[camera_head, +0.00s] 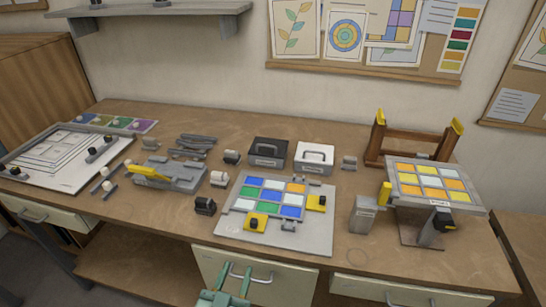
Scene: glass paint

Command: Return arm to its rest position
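My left gripper (237,272) shows at the bottom edge, in front of the bench's drawer fronts. Its two teal fingers stand apart with nothing visible between them. Most of its arm is below the frame. My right gripper is not in this view. The workbench (150,218) stands ahead of me, with a grey board (308,243) of coloured glass tiles near its front middle, beyond the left gripper.
A tilted panel (470,206) of yellow and orange tiles stands at the right. A grey fixture (168,173) and a white framed panel (62,170) are at the left. Black (267,153) and white (314,157) boxes stand behind the board. Drawer handles (258,279) project in front.

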